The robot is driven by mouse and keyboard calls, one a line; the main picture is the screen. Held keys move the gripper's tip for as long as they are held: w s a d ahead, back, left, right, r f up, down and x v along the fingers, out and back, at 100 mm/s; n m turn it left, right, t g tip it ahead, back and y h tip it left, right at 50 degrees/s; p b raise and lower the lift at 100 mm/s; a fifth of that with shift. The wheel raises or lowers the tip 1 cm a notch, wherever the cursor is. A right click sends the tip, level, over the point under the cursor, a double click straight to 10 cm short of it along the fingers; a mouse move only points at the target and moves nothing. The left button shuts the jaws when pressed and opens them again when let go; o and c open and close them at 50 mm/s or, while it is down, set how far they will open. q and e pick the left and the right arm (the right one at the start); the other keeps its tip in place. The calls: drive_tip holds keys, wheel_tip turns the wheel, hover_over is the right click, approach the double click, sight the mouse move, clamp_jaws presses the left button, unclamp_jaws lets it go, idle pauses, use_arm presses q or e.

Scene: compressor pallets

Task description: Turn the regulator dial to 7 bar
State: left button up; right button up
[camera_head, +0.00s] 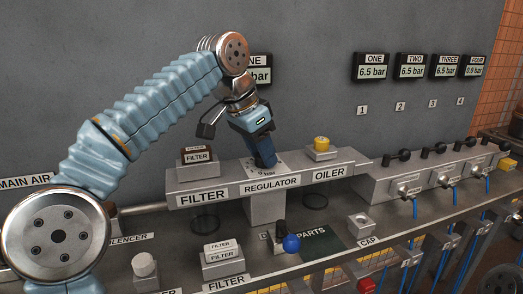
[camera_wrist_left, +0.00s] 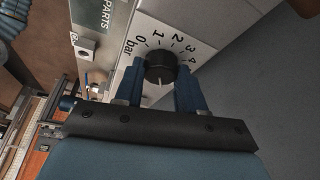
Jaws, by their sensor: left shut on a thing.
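The regulator dial is a round black knob (camera_wrist_left: 160,67) with a white pointer line, on a white scale plate (camera_wrist_left: 168,32) lettered "bar". Scale figures 0 to 4 show; higher ones are hidden behind my gripper. The pointer line shows on the side facing my gripper's palm, away from those figures. My left gripper (camera_wrist_left: 160,88) is shut on the knob, one blue finger on each side. In the head view my left gripper (camera_head: 266,163) reaches down onto the regulator block (camera_head: 270,184) and hides the knob. My right gripper is not in view.
A line display (camera_head: 262,75) is partly hidden behind my arm; only "bar" reads. Displays one (camera_head: 371,72), two and three read 6.5 bar; four (camera_head: 474,71) reads 0.0 bar. The filter (camera_head: 197,156) and the yellow-topped oiler (camera_head: 321,147) flank the regulator.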

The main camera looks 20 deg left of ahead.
use_arm(q)
drive_tip(key=shift+r, duration=0.1)
idle(0.3)
drive_tip(key=o, duration=1)
drive_tip(key=shift+o, duration=0.2)
drive_tip(key=v, duration=0.6)
drive_tip(key=shift+a+r, duration=0.1)
drive_tip(key=shift+r, duration=0.15)
drive_tip(key=shift+s+a+r, duration=0.15)
drive_tip(key=shift+s+r, duration=0.1)
drive_tip(key=shift+r, duration=0.1)
